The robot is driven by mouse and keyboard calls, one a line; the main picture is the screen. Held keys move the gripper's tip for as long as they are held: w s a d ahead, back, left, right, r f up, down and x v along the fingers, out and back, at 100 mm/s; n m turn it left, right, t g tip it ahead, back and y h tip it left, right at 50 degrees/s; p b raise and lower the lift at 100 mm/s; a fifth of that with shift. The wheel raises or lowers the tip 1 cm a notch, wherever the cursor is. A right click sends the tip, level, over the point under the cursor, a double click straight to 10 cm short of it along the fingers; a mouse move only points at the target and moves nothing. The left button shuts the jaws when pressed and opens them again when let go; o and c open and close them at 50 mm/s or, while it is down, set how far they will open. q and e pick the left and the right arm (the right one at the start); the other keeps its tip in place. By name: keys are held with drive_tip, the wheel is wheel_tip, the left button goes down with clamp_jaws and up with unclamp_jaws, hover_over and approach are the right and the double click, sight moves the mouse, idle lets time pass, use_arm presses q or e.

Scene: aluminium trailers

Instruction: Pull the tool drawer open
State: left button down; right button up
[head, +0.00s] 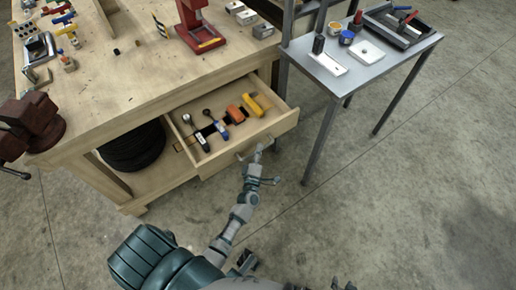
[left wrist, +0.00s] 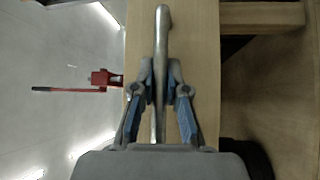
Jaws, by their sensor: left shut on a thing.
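The wooden tool drawer (head: 276,130) is part way out of the workbench, and its inside shows. Two ratchet-like tools, an orange item (head: 236,113) and a yellow item (head: 254,104) lie in it. My left gripper (head: 257,155) is at the drawer's front face. In the left wrist view, its blue-padded fingers (left wrist: 160,88) are closed around the metal bar handle (left wrist: 162,22), with the wooden drawer front (left wrist: 200,60) behind it. My right gripper does not show clearly in either view.
The wooden workbench (head: 110,75) carries a red press (head: 198,25), a dark red vise (head: 32,122) and small parts. A black tyre-like coil (head: 133,147) sits on the lower shelf. A metal side table (head: 350,73) stands close to the drawer's right. The concrete floor in front is clear.

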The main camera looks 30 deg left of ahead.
use_arm(q)
drive_tip(key=shift+a+f, duration=0.25)
drive_tip(key=shift+f, duration=0.15)
drive_tip(key=c, duration=1.2)
unclamp_jaws()
drive_tip(key=shift+s+d+r, duration=0.1)
drive_tip(key=shift+d, duration=0.25)
drive_tip(key=shift+d+r, duration=0.15)
drive_tip(key=shift+s, duration=0.4)
drive_tip(key=v, duration=1.1)
drive_tip(key=shift+d, duration=0.15)
